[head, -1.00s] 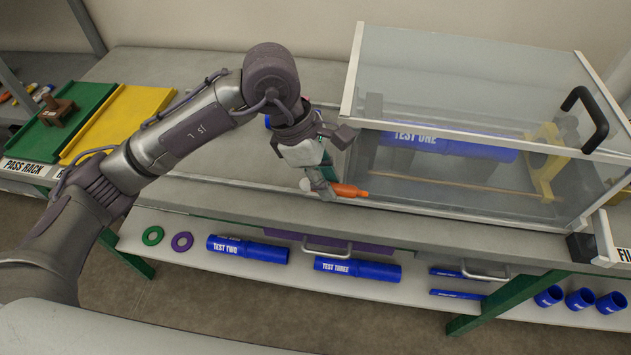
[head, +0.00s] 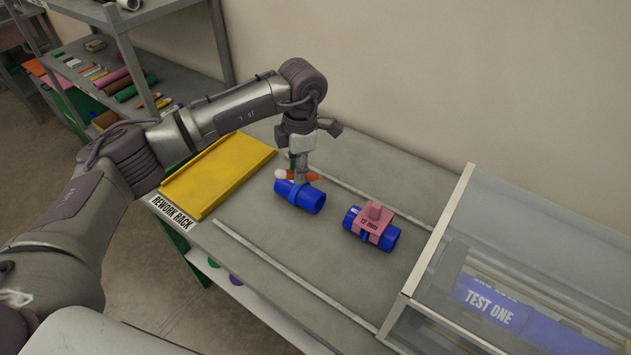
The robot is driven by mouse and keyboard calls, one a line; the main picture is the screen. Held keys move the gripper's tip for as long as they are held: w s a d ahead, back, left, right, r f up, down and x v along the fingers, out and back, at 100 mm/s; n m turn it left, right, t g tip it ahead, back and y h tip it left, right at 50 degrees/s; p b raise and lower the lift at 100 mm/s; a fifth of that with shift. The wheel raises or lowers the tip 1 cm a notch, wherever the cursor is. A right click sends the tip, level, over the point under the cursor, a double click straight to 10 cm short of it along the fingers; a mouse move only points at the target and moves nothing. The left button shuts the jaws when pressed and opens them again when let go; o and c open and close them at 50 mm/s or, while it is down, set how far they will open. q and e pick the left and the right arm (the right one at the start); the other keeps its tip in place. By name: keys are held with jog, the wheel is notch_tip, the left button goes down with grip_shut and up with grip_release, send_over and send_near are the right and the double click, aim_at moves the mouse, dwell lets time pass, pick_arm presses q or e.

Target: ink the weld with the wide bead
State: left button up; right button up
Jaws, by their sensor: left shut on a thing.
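My left gripper (head: 300,178) is shut on an orange marker (head: 315,177) with a pale end pointing left. It holds the marker just over a short blue pipe (head: 312,203) with a raised bead around its middle. I cannot tell whether the marker touches this pipe. A second blue pipe (head: 389,240) lies to the right, with a pink gauge (head: 370,222) marked "12 mm" straddling its middle and hiding most of its bead. I cannot tell from here which bead is wider. My right gripper is out of view.
A yellow tray (head: 218,172) lies at the bench's left end, above the "REWORK RACK" label (head: 171,212). A clear-sided case (head: 540,235) holding a blue "TEST ONE" pipe (head: 490,300) stands at the right. Rails run along the bench. A cluttered shelf (head: 185,90) stands behind left.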

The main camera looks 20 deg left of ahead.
pick_arm(q)
notch_tip(320, 180, down, 6)
jog(key=a+b, duration=0.2)
jog(key=b, duration=0.3)
jog(key=shift+w+n, duration=0.3)
jog(key=shift+n, duration=0.1)
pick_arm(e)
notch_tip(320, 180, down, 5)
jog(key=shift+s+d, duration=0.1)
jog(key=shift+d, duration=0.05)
pick_arm(q)
jog(key=shift+f+b, duration=0.15)
jog(key=shift+b, duration=0.25)
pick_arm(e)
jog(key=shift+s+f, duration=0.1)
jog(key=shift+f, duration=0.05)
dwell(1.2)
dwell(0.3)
pick_arm(q)
notch_tip(320, 180, up, 7)
jog(key=p, duration=0.3)
jog(key=shift+p, duration=0.3)
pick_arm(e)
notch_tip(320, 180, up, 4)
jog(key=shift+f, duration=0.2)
